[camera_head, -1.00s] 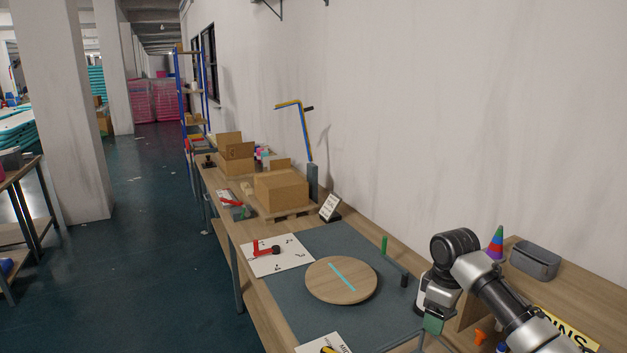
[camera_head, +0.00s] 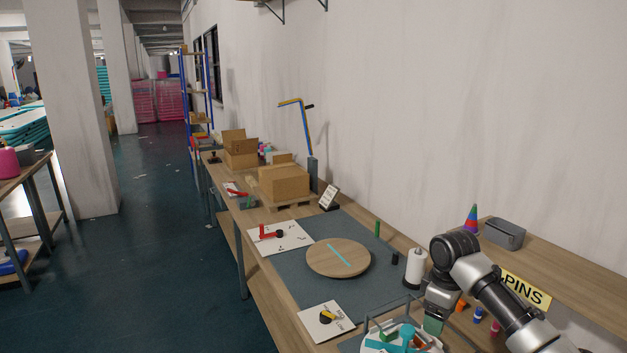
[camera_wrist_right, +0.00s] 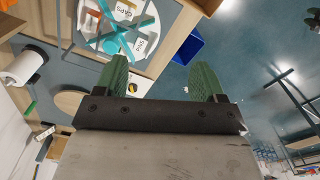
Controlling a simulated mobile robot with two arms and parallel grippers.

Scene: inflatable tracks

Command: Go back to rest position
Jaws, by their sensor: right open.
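My right arm comes in from the lower right of the head view. My right gripper (camera_head: 433,324) points down over the near end of the workbench (camera_head: 262,290), with a green finger showing. In the right wrist view, its two green fingers (camera_wrist_right: 160,80) stand apart with nothing between them. Below and beyond them lie a white disc (camera_wrist_right: 147,42) with a teal cross-shaped piece (camera_wrist_right: 118,38) and the floor. My left gripper is not in view.
A round wooden board (camera_head: 322,265), a white roll (camera_head: 415,268) and a card with a yellow-black item (camera_head: 325,321) are on the bench. A raised shelf with a PINS sign (camera_head: 524,288) stands right. Cardboard boxes (camera_head: 284,182) stand farther back.

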